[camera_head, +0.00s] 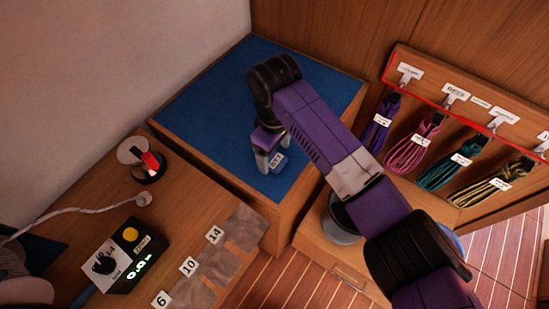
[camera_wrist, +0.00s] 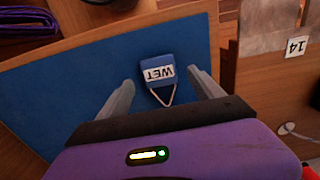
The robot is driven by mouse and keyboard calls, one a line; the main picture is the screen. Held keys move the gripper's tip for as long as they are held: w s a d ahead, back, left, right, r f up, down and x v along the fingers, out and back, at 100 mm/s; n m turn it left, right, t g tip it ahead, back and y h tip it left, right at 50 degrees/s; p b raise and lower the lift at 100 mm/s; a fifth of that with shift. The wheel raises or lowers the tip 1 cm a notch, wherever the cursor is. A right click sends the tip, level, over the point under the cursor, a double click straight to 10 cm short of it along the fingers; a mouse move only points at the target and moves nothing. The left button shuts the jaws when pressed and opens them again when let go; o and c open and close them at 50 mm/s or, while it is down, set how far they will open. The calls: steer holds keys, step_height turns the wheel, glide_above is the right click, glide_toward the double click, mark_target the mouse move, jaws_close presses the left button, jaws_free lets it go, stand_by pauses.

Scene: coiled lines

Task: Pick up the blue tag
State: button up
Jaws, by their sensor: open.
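The blue tag (camera_wrist: 157,79) has a white label reading WET and a thin loop at one end. It lies on the blue mat (camera_wrist: 60,92) in the wrist view. In the head view the tag (camera_head: 277,161) shows beside my gripper's fingers, partly hidden by the arm. My gripper (camera_wrist: 158,90) is open, with one finger on each side of the tag and gaps between. In the head view my gripper (camera_head: 267,160) points down over the mat (camera_head: 215,110). I cannot tell how far the fingertips are above the mat.
Coiled lines in purple, pink (camera_head: 412,143), teal and olive hang on a wooden rack (camera_head: 440,105) at the right. A grey bucket (camera_head: 342,222) stands below the arm. A control box (camera_head: 125,262) and a red-handled switch (camera_head: 149,162) are on the left bench. Most of the mat is clear.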

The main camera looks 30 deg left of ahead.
mark_target(275, 160)
steer(key=shift+f, duration=1.2)
steer(key=c, duration=1.5)
steer(key=shift+o, duration=0.2)
steer(key=shift+r, duration=0.1)
step_height(275, 160, up, 20)
